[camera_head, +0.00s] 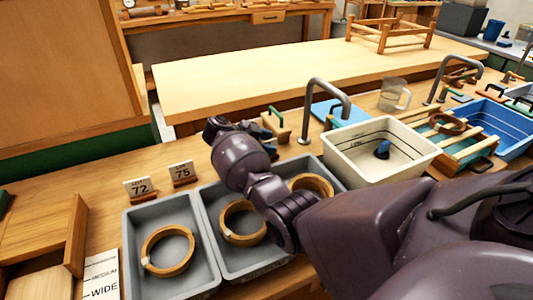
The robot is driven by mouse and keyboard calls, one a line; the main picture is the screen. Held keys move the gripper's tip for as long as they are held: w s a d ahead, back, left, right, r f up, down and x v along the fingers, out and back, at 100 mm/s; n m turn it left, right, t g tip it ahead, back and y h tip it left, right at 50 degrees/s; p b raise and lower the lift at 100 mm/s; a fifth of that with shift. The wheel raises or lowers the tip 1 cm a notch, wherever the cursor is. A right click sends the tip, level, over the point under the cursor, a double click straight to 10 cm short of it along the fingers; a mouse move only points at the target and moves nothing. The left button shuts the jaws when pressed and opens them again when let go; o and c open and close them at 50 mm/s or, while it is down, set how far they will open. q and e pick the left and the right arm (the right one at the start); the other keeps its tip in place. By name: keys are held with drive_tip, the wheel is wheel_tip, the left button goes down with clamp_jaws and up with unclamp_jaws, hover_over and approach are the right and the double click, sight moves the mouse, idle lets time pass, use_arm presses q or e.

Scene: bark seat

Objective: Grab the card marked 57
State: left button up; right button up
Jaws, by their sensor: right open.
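Two small upright cards stand behind the grey trays: one reads 72 (140,188) and one reads 75 (182,173). I see no card that reads 57; part of the bench behind the second tray is hidden by my right arm. My left gripper is not in view.
Grey trays (131,255) hold wooden rings (169,250). A cream basin (337,163) and a tap (309,108) stand to the right. A wooden block with a green handle (273,124) is near the gripper. A label strip (101,275) lies at the left.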

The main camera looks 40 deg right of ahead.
clamp_jaws()
idle(0.4)
